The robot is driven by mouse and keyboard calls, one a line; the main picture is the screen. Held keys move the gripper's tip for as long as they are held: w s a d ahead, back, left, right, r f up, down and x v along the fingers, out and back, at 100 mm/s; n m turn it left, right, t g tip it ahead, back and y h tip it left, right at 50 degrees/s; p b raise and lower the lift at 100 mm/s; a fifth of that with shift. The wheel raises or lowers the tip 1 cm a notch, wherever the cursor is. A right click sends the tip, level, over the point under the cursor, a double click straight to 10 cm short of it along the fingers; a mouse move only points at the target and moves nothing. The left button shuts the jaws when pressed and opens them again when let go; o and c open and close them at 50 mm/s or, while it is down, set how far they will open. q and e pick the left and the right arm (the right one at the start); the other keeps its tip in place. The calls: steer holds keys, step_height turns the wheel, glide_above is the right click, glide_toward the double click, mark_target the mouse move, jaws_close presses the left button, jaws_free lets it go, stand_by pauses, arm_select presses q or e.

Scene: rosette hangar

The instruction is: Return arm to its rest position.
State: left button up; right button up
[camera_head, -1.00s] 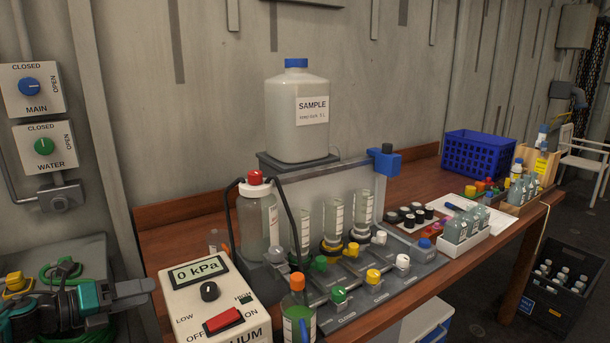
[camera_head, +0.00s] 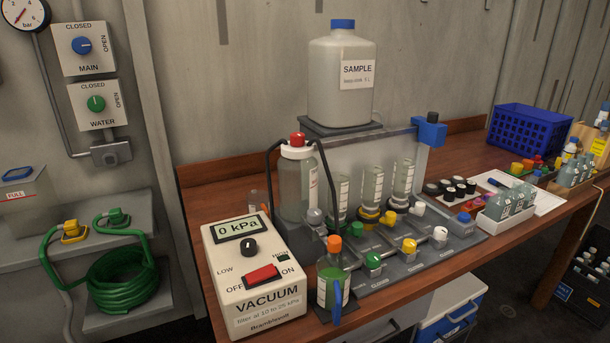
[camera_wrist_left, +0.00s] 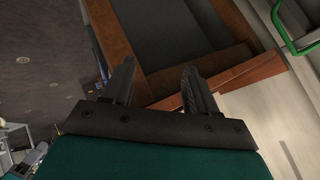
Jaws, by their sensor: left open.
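My left gripper (camera_wrist_left: 158,70) shows in the left wrist view, with its two dark fingers spread apart and nothing between them. Its teal wrist housing fills the bottom of that view. A brown wooden edge (camera_wrist_left: 225,82) and a dark recessed surface lie beyond the fingers, apart from them as far as I can tell. Neither of my arms shows in the head view, and my right gripper is in no view.
The wooden bench (camera_head: 225,174) carries a vacuum box (camera_head: 253,275), a filter rack with a sample jug (camera_head: 341,95), bottles and a blue basket (camera_head: 527,132). A coiled green hose (camera_head: 122,280) lies on a grey shelf at left. Open floor (camera_wrist_left: 45,65) shows in the wrist view.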

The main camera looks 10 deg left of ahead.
arm_select(q)
steer(key=s+d+f+n+t, duration=0.1)
steer(key=d+n, duration=0.7)
steer(key=d, duration=0.9)
steer(key=shift+s+f+n, duration=0.15)
steer(key=shift+f+n, duration=0.15)
steer(key=shift+f, duration=0.4)
